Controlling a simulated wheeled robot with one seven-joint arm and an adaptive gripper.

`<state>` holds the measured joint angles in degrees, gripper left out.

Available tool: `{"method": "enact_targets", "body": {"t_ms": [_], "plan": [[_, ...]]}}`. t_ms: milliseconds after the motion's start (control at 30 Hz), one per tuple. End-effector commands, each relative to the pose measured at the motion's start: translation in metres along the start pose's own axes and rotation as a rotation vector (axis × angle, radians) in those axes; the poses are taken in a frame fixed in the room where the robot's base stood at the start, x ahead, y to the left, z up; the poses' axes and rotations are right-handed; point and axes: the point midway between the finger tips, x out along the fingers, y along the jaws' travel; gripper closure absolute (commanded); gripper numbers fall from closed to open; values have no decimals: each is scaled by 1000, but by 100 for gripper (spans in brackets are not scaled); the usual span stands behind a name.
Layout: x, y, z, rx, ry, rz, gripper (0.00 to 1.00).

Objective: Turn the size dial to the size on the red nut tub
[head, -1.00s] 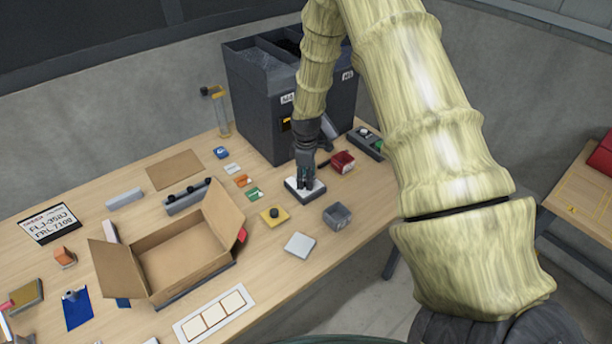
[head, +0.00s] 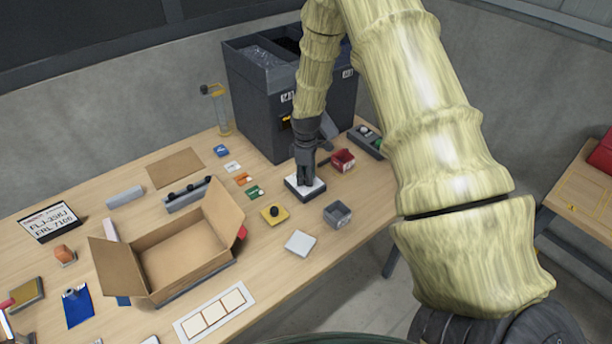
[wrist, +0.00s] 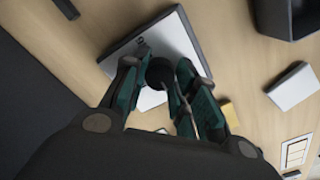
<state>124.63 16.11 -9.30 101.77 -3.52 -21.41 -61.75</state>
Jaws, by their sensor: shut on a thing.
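My gripper (head: 306,184) points down over the size dial's white-topped plate (head: 291,187) in front of the dark feeder. In the wrist view my gripper (wrist: 160,84) is shut on the round black dial knob (wrist: 159,72), with a finger on each side. The plate (wrist: 185,40) shows around the knob, with one dark printed mark near it; the other marks are hidden by the fingers. The red nut tub (head: 343,160) stands just right of and behind the dial plate. Its label is too small to read.
The dark feeder (head: 252,105) rises behind the dial. A grey open bin (head: 338,214), a yellow block with a black knob (head: 274,214) and a pale square plate (head: 300,243) are in front. An open cardboard box (head: 185,255) takes up the middle left.

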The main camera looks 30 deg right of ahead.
Motion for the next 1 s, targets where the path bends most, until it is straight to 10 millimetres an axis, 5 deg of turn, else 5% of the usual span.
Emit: {"method": "enact_targets", "body": {"t_ms": [1000], "plan": [[0, 2, 0, 884, 2, 4, 96]]}}
